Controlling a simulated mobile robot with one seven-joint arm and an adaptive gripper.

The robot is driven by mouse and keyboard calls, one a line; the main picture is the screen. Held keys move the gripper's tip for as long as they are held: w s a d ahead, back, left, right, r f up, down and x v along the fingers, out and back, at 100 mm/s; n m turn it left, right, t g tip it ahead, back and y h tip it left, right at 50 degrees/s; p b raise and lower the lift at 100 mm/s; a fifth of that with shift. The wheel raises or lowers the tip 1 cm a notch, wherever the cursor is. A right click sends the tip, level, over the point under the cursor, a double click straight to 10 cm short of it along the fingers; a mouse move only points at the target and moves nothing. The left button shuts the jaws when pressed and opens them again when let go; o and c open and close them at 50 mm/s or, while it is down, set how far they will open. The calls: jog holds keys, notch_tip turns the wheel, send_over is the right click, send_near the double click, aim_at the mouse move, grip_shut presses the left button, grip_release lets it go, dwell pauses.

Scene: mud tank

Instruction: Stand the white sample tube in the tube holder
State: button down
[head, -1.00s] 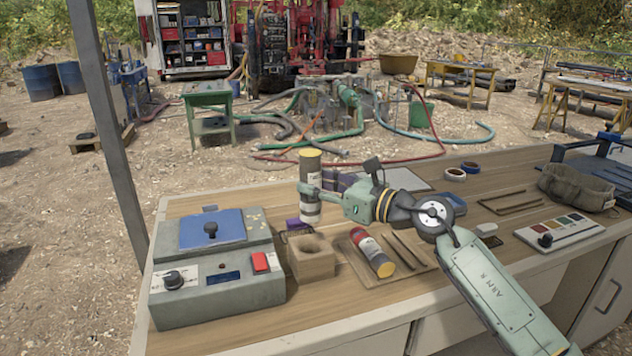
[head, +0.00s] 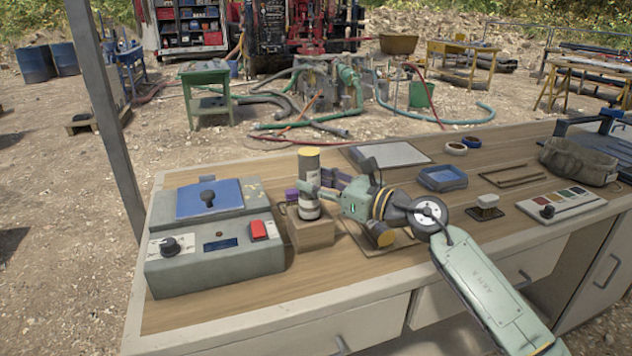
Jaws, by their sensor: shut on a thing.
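The white sample tube (head: 310,212), with a grey upper part and a yellow cap, is upright in my gripper (head: 311,190). My gripper is shut on the tube's middle, coming from the right. The tube holder (head: 311,236), a wooden block with a hole in its top, stands on the bench directly below. The tube's lower end overlaps the holder's top in the head view and covers the hole. I cannot tell whether the end is inside the hole or just above it.
A grey device with a blue lid (head: 209,198) stands close left of the holder. A purple item (head: 291,194) is behind the holder.

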aim_at(318, 199)
jog(key=shift+f+b, duration=1.95)
jog(key=shift+b, duration=0.05)
jog(key=c, duration=0.9)
grip_release()
jog(key=shift+c, duration=0.2)
jog(key=v, duration=1.2)
